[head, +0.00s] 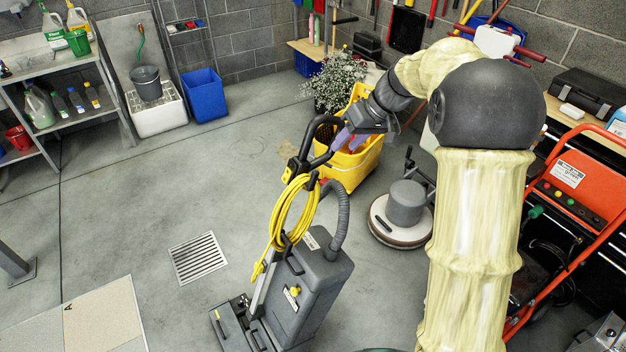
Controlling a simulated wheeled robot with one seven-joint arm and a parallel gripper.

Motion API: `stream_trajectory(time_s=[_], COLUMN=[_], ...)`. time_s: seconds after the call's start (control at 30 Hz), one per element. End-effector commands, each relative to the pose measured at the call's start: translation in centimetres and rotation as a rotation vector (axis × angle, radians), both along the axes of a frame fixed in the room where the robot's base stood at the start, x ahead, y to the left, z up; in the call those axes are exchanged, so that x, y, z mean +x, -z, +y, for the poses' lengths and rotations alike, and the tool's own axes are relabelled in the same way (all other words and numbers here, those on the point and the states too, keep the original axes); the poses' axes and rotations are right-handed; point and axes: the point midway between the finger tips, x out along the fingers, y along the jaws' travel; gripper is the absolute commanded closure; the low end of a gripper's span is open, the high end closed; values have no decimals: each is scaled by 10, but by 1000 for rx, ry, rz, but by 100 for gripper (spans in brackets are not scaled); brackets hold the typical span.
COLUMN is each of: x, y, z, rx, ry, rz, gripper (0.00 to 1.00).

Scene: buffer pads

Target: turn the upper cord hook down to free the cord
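A grey upright floor machine (312,285) stands on the floor at the lower middle, with a black loop handle on top. A yellow cord (287,212) hangs in a long coil along its handle column. The upper cord hook (311,181) appears as a small dark piece at the top of the coil; its exact direction is too small to tell. My gripper (343,142) is at the right side of the loop handle, above and to the right of the hook and apart from the cord. Its fingers are small and partly merge with the handle, so their opening is unclear.
A yellow mop bucket (352,165) stands just behind my gripper. A round floor polisher (402,208) is to the right of the machine. An orange cart (590,165) stands at the far right. The floor left of the machine is open around a drain grate (198,258).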

Motion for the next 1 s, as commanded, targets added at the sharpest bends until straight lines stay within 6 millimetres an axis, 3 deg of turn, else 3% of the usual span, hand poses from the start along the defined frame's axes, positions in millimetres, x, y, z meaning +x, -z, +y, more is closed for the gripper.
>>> stream_trajectory(time_s=[0.27,1.0], x=[2,19], y=[14,125], z=[7,71], rx=[-1,-2], ry=[1,-2], rz=[3,4], gripper=[60,60])
